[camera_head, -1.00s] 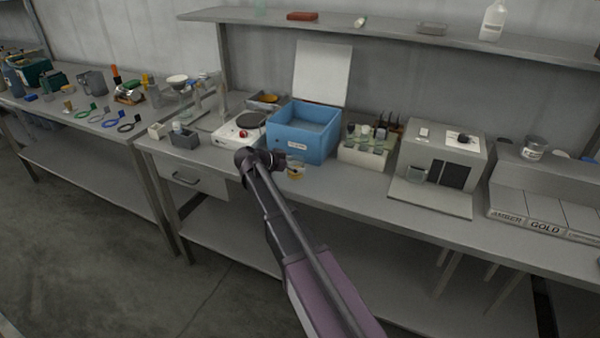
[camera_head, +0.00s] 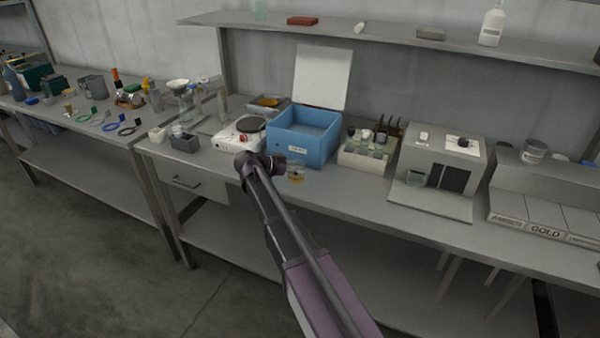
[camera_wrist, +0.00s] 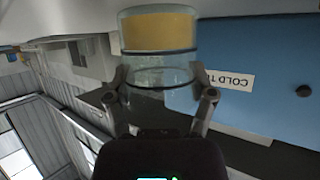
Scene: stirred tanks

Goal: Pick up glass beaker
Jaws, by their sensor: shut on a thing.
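The glass beaker (camera_head: 296,174) is clear, with amber liquid in it. It is at the bench's front edge, before the blue box. In the head view my gripper (camera_head: 284,167) reaches the beaker from the left and is small and dark. I cannot tell whether the beaker touches the bench.
The open blue box (camera_head: 303,148) labelled "COLD" stands just behind the beaker. A hotplate (camera_head: 235,135) is to its left. A rack of vessels (camera_head: 363,156) and a grey box-shaped device (camera_head: 436,160) are to the right. Bare bench (camera_head: 345,183) lies right of the beaker.

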